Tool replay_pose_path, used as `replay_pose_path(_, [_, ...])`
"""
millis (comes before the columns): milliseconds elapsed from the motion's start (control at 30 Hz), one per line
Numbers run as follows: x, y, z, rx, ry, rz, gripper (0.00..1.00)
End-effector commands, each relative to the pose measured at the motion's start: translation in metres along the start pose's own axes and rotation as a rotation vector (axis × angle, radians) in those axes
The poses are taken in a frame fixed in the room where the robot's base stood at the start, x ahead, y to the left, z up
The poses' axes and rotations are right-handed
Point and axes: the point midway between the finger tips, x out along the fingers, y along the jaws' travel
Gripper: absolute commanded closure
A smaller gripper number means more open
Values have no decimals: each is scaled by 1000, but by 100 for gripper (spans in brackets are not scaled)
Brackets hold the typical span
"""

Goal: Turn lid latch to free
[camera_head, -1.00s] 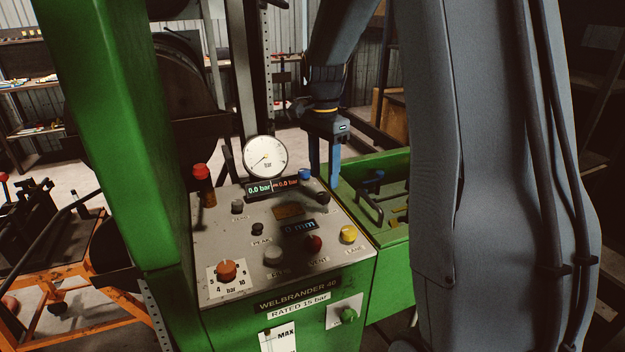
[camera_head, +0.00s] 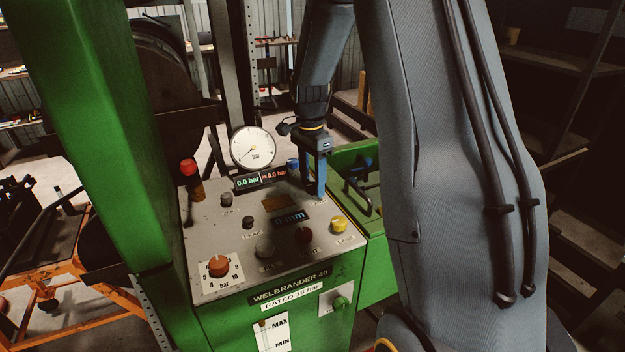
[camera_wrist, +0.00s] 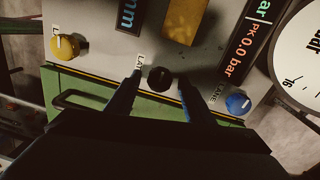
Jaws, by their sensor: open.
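The black knob (camera_wrist: 160,79), which I take for the lid latch, sits on the grey control panel (camera_head: 212,268). In the wrist view it lies between the two fingertips of my open gripper (camera_wrist: 159,82), with small gaps on both sides. A label beside it is partly covered by a finger. In the head view my gripper (camera_head: 317,192) points down over the panel's far right corner, its blue finger hiding the knob. Whether the fingers reach down around the knob or stay just above it, I cannot tell.
A yellow knob (camera_wrist: 69,47) and a blue knob (camera_wrist: 237,104) flank the black one. A pressure gauge (camera_head: 253,147) and a pressure display (camera_head: 260,178) stand along the panel's back. A green box with a black handle (camera_head: 358,197) adjoins at the right.

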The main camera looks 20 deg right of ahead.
Motion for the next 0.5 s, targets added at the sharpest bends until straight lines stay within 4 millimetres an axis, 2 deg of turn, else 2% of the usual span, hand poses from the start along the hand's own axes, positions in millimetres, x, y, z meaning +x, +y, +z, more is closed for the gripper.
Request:
replay_pose_path(100, [0, 0, 0, 1, 0, 0, 54])
replay_pose_path(333, [0, 0, 0, 1, 0, 0, 93])
replay_pose_path(500, [0, 0, 0, -6, 0, 1, 93])
